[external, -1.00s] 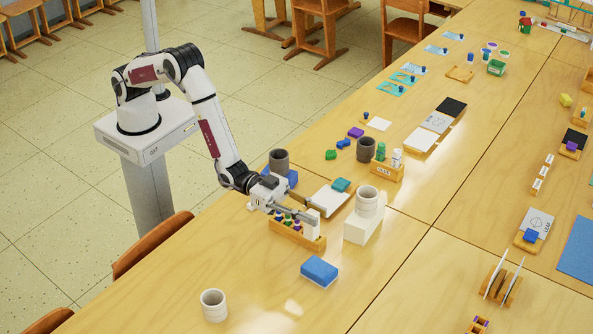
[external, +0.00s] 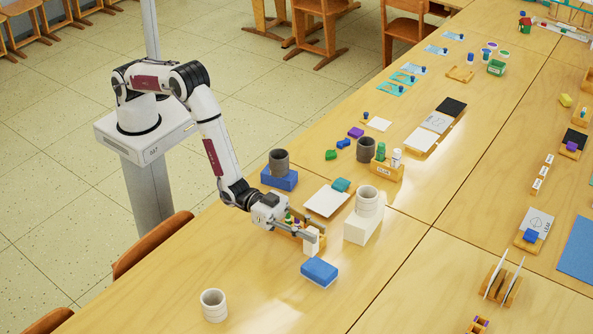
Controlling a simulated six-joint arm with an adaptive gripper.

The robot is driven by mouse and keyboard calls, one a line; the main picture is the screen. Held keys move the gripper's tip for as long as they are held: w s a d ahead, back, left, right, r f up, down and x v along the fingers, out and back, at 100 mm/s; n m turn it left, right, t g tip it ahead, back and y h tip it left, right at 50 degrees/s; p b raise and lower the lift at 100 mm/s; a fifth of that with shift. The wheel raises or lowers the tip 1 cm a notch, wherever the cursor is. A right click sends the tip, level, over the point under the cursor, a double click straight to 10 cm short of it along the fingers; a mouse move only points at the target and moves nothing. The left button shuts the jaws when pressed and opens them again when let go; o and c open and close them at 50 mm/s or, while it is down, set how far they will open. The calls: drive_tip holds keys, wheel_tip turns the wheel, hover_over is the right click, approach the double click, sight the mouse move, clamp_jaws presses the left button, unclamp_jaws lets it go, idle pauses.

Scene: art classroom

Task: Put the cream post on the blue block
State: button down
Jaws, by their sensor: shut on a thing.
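The cream post (external: 311,241) is upright between the fingers of my gripper (external: 315,234). My gripper is shut on it. The post's lower end is close behind the blue block (external: 320,271); I cannot tell whether it is above the block or beside it. The blue block lies flat on the table with its top bare. Another blue block (external: 280,180) stands further back, with a dark grey cup (external: 279,161) on it.
A wooden rack (external: 283,230) with coloured pieces is partly hidden under my gripper. A white block (external: 358,229) bearing a pale cup (external: 367,200) stands close on the right. Another pale cup (external: 214,305) stands front left. The table between that cup and the blue block is clear.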

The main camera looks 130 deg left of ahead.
drive_tip(key=shift+f, duration=0.2)
drive_tip(key=shift+f, duration=1.7)
drive_tip(key=shift+f, duration=0.15)
drive_tip(key=c, duration=1.8)
unclamp_jaws()
drive_tip(key=shift+s, duration=6)
